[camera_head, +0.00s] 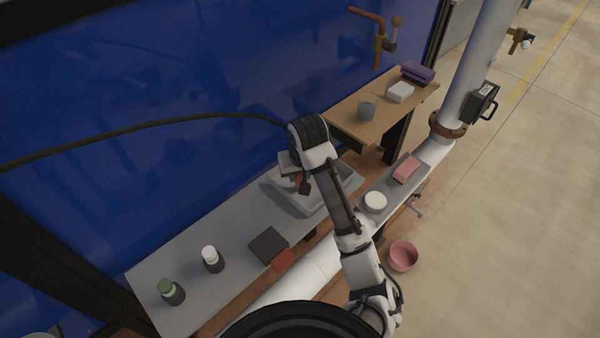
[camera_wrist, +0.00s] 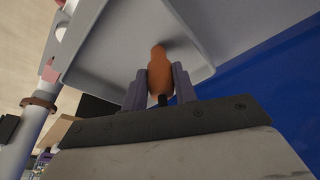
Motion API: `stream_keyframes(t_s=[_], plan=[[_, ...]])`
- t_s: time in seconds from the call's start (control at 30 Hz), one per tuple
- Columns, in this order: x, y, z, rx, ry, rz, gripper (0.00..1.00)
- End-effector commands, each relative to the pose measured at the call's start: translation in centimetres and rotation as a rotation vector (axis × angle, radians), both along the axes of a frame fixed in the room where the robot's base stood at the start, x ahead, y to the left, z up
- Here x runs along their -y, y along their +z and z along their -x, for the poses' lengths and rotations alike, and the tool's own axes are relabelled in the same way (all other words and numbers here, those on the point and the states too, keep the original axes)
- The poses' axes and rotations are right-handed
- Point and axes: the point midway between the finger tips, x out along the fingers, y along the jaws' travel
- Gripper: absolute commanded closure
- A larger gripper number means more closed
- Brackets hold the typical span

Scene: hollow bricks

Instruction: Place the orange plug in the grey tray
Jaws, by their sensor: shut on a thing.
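The orange plug (camera_wrist: 159,72) is between the two fingers of my gripper (camera_wrist: 160,88) in the wrist view, and the fingers are shut on it. In the head view a small part of the orange plug (camera_head: 299,182) shows beside my gripper (camera_head: 303,187). The grey tray (camera_head: 322,202) lies on the long grey bench, and my gripper is over its left part. In the wrist view the tray (camera_wrist: 110,62) is behind the plug. I cannot tell whether the plug touches the tray floor. My arm hides part of the tray.
On the bench are a dark box (camera_head: 268,245), a red block (camera_head: 283,260), a white-capped jar (camera_head: 212,259) and a green-capped jar (camera_head: 171,291). A white round container (camera_head: 375,201) and pink block (camera_head: 407,169) lie right of my arm. A pink bowl (camera_head: 403,256) is lower right.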

Motion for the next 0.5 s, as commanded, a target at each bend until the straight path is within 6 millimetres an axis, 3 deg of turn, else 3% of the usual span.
stream_keyframes(t_s=[0.2,0.23,0.4,0.5], plan=[[-0.05,-0.42,0.01,0.0,0.0,-0.001,0.94],[-0.04,-0.41,0.0,0.0,0.0,-0.001,0.71],[-0.03,-0.3,0.0,0.0,0.001,0.0,0.5],[-0.03,-0.3,0.0,0.0,0.001,-0.001,0.5]])
